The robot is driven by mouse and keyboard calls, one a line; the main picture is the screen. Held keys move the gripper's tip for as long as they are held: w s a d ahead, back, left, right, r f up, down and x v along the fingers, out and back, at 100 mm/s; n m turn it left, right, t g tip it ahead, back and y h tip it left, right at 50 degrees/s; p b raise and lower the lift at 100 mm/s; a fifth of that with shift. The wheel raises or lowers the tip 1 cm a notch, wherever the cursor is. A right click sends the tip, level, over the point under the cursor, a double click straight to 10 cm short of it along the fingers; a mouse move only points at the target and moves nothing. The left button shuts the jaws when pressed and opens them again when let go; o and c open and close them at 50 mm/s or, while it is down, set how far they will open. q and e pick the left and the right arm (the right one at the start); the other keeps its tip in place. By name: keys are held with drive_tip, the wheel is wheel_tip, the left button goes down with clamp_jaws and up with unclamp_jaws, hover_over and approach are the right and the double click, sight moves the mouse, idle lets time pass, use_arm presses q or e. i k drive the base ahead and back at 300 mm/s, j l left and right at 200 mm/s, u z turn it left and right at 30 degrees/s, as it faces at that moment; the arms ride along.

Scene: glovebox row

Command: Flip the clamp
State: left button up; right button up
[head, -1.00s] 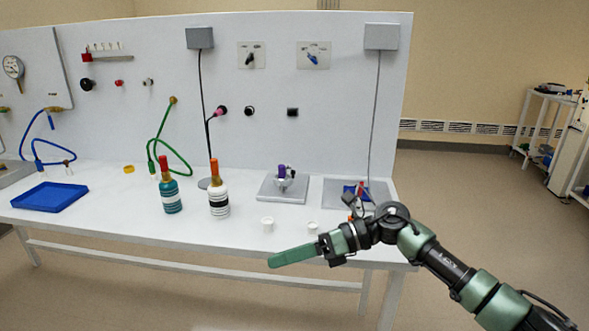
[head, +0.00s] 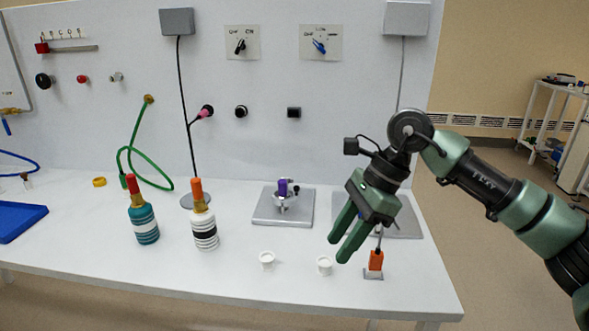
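A small clamp (head: 376,262) with an upright orange handle and a grey metal base stands near the front right of the white table; I take it to be the task's clamp. Part of it near the top is close behind my arm in the picture. My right gripper (head: 339,250) hangs above the table, up and left of the clamp, with its green fingers pointing down and left. The fingers are apart with nothing between them. It does not touch the clamp. My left gripper is out of view.
Two small white cups (head: 267,260) (head: 325,265) stand left of the clamp. Behind are a grey plate with a purple-topped fixture (head: 283,190) and another grey plate (head: 408,220), partly hidden by my arm. Two striped bottles (head: 204,228) (head: 145,222) and a blue tray (head: 18,221) are further left.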

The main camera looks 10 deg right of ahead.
sight(288, 201)
drive_tip(key=i, duration=1.15)
